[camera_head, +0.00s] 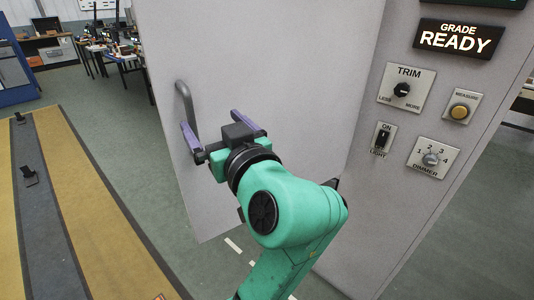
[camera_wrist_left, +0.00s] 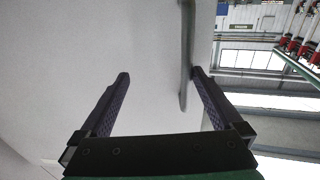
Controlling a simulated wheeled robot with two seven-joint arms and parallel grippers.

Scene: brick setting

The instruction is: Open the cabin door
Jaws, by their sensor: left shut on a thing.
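The pale grey cabin door (camera_head: 270,60) fills the middle of the head view and stands at an angle to the panel with the controls. Its grey bar handle (camera_head: 183,92) is upright near the door's left edge. My right gripper is not in view.
The control panel (camera_head: 420,200) on the right carries a trim knob (camera_head: 401,90), light switch (camera_head: 383,137), dimmer (camera_head: 431,158) and measure button (camera_head: 459,111). Green floor (camera_head: 85,125) is clear left of the door. A yellow and grey striped platform (camera_head: 60,190) lies at left.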

